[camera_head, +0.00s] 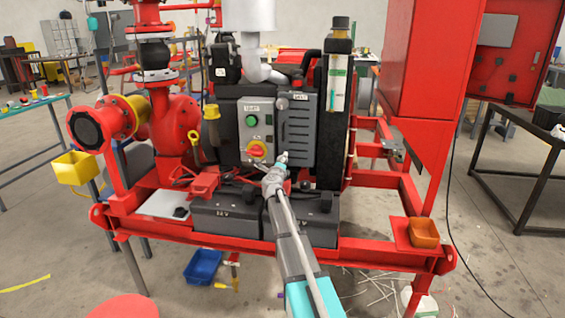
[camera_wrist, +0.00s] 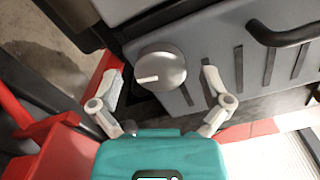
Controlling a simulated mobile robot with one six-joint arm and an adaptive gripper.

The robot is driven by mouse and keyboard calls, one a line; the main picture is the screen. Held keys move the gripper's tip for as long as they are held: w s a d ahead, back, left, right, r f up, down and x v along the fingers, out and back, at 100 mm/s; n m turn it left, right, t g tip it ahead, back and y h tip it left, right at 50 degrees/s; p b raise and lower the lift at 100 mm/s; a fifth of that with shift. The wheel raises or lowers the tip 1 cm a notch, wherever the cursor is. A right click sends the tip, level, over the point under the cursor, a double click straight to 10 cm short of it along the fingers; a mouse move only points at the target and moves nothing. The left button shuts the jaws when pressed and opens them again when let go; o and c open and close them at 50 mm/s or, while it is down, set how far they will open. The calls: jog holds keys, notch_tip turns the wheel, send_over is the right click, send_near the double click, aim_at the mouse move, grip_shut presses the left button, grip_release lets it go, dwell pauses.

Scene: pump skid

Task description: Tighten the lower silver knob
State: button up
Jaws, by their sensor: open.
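The lower silver knob (camera_wrist: 161,68) is a round metal disc with a white pointer line on its face. It sits at the lower left corner of a grey slotted panel (camera_wrist: 205,60). My gripper (camera_wrist: 161,77) is open, with one finger to the left and one to the right of the knob in the wrist view. I see no contact with it. A second round silver knob (camera_head: 283,103) shows higher on the panel.
Black batteries (camera_head: 228,212) stand below. A black handle (camera_wrist: 285,32) sticks out from the panel at right. Red frame rails (camera_head: 380,255) surround the skid.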

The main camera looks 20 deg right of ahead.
jog(key=shift+w+d, duration=0.4)
jog(key=shift+w, duration=0.15)
jog(key=c, duration=1.2)
jog(key=shift+n, duration=0.8)
jog(key=o, duration=1.2)
